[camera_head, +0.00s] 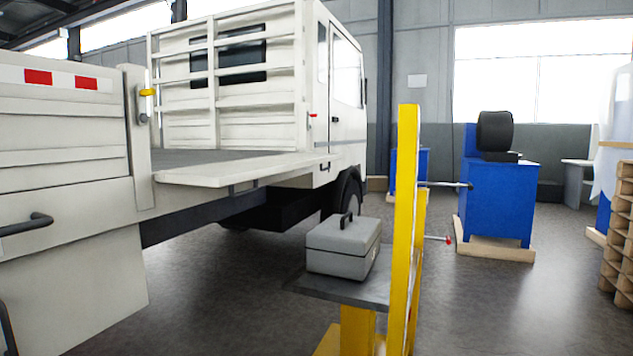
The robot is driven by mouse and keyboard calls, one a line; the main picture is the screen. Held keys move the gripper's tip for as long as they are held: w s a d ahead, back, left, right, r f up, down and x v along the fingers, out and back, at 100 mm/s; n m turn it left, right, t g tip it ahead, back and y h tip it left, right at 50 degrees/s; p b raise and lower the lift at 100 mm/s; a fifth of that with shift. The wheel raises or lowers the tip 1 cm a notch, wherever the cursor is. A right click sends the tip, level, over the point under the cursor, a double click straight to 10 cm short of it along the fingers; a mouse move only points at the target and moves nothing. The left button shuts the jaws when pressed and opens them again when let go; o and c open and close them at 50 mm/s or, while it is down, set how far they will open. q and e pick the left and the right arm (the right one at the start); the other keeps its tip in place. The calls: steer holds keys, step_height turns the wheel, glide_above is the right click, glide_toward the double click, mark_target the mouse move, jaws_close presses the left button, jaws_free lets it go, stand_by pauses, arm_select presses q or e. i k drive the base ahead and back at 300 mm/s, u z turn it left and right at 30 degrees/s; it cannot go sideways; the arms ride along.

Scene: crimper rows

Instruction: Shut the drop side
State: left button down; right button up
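The drop side (245,169) is a long white panel on the near right side of the white truck's load bed (200,157). It lies folded out, roughly level with the bed floor, and sticks out from the truck. A rear post (140,150) carries a yellow latch handle (147,92). A small red handle (313,115) shows by the front post. The state of both latches is too small to tell. Neither of my grippers is in view.
A yellow stand (405,220) with a grey toolbox (343,245) on its dark shelf stands close to the truck, near the drop side's outer side. A blue cabinet (500,203) is farther right. Pallets (620,230) stand at the right edge.

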mark_target(228, 173)
steer(key=z, duration=0.45)
steer(key=i, duration=0.6)
steer(key=z, duration=0.3)
